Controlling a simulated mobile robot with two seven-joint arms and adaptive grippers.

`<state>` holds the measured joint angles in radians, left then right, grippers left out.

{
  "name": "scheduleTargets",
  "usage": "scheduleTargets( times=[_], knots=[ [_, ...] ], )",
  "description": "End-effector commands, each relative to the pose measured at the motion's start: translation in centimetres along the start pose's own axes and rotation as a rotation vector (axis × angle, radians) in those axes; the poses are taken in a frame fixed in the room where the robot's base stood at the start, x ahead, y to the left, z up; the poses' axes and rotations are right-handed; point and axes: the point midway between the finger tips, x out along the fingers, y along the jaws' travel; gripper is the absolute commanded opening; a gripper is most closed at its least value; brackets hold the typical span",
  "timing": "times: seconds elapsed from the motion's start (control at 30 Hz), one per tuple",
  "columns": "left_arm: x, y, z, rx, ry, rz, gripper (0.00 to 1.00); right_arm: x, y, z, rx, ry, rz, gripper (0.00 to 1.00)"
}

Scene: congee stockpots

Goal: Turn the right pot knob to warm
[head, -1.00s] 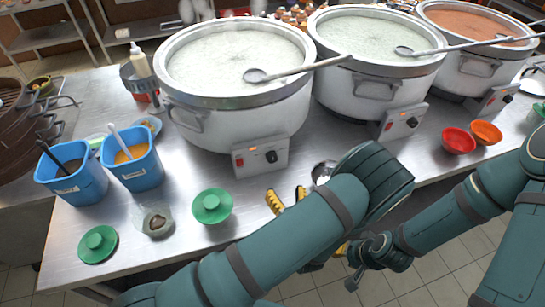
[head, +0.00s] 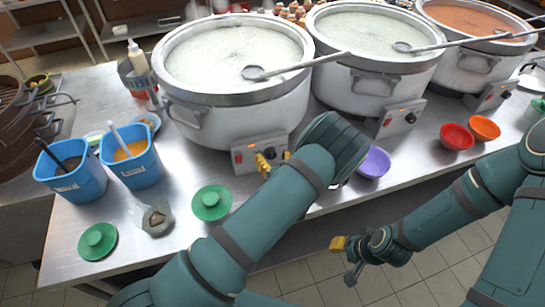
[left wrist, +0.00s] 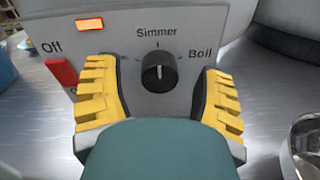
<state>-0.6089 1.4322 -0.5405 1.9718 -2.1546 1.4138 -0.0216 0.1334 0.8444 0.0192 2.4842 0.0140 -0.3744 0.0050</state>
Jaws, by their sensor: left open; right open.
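Three white pots stand in a row: the left pot (head: 240,118), middle pot (head: 365,82) and right pot (head: 468,70). The right pot's knob (head: 506,95) is small in the head view; its setting cannot be read. My open left gripper (head: 274,160) is at the left pot's control panel (head: 240,157). In the left wrist view, its yellow fingers stand either side of that panel's black knob (left wrist: 159,72), apart from it. This knob's mark points up toward Simmer. My right gripper (head: 343,262) is open and empty, low beyond the table's front edge.
Ladles lie across the pots. A purple bowl (head: 374,162), red bowl (head: 457,137) and orange bowl (head: 484,128) stand near the front edge. Blue tubs (head: 75,185) and green lids (head: 211,202) are at left. A red switch (left wrist: 62,72) is beside the left pot's knob.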

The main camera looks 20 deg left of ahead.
Motion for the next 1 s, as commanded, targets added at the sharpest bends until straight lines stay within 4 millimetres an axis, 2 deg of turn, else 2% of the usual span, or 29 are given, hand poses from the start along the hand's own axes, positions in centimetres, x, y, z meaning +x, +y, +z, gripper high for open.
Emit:
scheduleTargets(
  times=[0.1,0.13,0.27,0.3,0.33,0.67,1.0],
  knots=[
    [0.0,0.0,0.0,0.0,0.0,0.0,0.69,0.0,0.0,0.0,0.0,0.0,0.0,0.39],
    [0.0,0.0,0.0,0.0,0.0,0.0,0.63,0.0,0.0,0.0,0.0,0.0,0.0,0.39],
    [0.0,0.0,0.0,0.0,0.0,0.0,0.17,0.0,0.0,0.0,0.0,0.0,0.0,0.39],
    [0.0,0.0,0.0,0.0,0.0,0.0,0.03,0.0,0.0,0.0,0.0,0.0,0.0,0.39],
    [0.0,0.0,0.0,0.0,0.0,0.001,0.0,0.0,0.0,0.0,0.0,0.0,0.0,0.39],
    [0.0,0.0,0.0,-0.032,-0.003,0.001,0.0,0.2,0.1,0.0,0.0,0.0,0.0,0.39],
    [0.0,0.1,-0.2,-0.245,-0.014,0.003,0.0,1.4,0.5,0.2,0.0,0.0,0.003,0.39]
  ],
)
